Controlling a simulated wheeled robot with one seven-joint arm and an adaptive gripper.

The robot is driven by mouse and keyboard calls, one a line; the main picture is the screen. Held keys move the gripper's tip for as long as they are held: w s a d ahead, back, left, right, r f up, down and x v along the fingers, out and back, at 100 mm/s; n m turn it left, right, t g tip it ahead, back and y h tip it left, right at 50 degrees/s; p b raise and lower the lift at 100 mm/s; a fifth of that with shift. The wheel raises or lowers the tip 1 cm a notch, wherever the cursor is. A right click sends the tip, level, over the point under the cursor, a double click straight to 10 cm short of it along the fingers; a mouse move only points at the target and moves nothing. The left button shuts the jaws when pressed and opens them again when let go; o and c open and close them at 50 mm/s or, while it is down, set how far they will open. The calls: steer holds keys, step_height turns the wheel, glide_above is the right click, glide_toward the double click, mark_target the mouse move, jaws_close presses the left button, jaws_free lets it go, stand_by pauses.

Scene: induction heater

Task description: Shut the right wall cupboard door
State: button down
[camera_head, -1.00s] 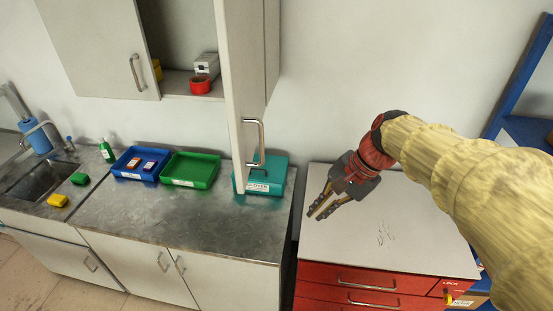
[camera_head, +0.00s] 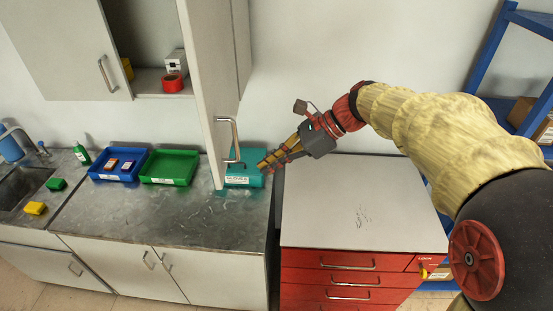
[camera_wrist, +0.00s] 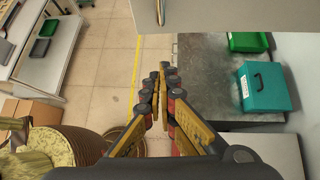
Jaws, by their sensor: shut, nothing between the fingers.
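The right wall cupboard door (camera_head: 207,90) stands open, swung out from the cupboard, seen nearly edge-on in the head view. Its metal bar handle (camera_head: 228,140) is near its lower end. In the wrist view the door's lower part (camera_wrist: 230,14) crosses the top, with the handle (camera_wrist: 160,10) at its left. My gripper (camera_head: 262,166) is shut and empty, to the right of the door and slightly below the handle in the head view. Its fingertips (camera_wrist: 163,68) sit just below the door's edge in the wrist view; I cannot tell whether they touch it.
The left cupboard door (camera_head: 65,45) is closed. A red roll (camera_head: 173,83) lies on the cupboard shelf. A teal box (camera_head: 242,180), a green tray (camera_head: 170,167) and a blue tray (camera_head: 118,164) stand on the counter. The red drawer cabinet's top (camera_head: 350,205) is clear.

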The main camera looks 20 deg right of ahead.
steer(key=w+a+f+p, duration=0.1)
steer(key=w+a+f, duration=0.1)
steer(key=a, duration=0.5)
steer(key=shift+a+f, duration=0.2)
steer(key=shift+f, duration=0.5)
steer(key=shift+a, duration=0.1)
